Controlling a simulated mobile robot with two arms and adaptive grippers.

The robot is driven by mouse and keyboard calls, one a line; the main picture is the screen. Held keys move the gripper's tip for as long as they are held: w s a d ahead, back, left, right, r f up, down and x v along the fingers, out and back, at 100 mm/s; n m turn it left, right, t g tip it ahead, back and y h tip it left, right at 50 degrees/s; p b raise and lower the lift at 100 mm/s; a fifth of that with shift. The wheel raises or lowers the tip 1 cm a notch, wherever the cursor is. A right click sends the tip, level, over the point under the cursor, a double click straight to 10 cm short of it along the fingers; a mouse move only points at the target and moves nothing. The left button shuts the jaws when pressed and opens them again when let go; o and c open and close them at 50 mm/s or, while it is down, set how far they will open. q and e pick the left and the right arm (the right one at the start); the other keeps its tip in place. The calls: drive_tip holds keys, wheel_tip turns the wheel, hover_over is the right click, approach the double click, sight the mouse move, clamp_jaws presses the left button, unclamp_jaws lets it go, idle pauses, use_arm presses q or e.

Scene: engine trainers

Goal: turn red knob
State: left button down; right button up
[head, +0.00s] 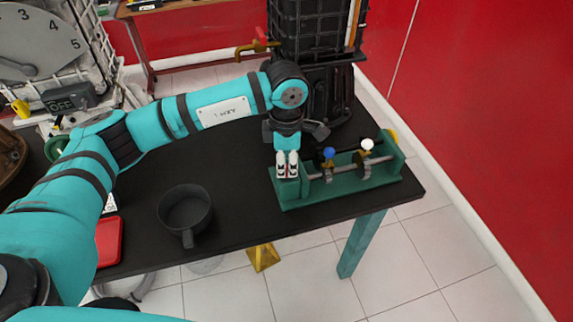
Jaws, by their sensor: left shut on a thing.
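A green stand (340,191) with a grey shaft sits at the right end of the black table. A blue knob (328,153) and a white knob (367,144) stand up on dark levers along it. My left gripper (287,165) points down at the left end of the stand, its pale fingertips close together. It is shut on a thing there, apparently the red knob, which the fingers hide. My right gripper is not in view.
A dark grey pot (185,212) stands on the black table (240,225), with a red tray (109,241) at its left. A black engine block (312,60) rises behind the stand, with a brass and red tap (258,46) on its left. A red wall is at right.

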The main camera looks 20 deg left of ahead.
use_arm(q)
drive_tip(key=c, duration=1.3)
unclamp_jaws()
wheel_tip(320, 180, up, 12)
drive_tip(key=shift+r, duration=0.1)
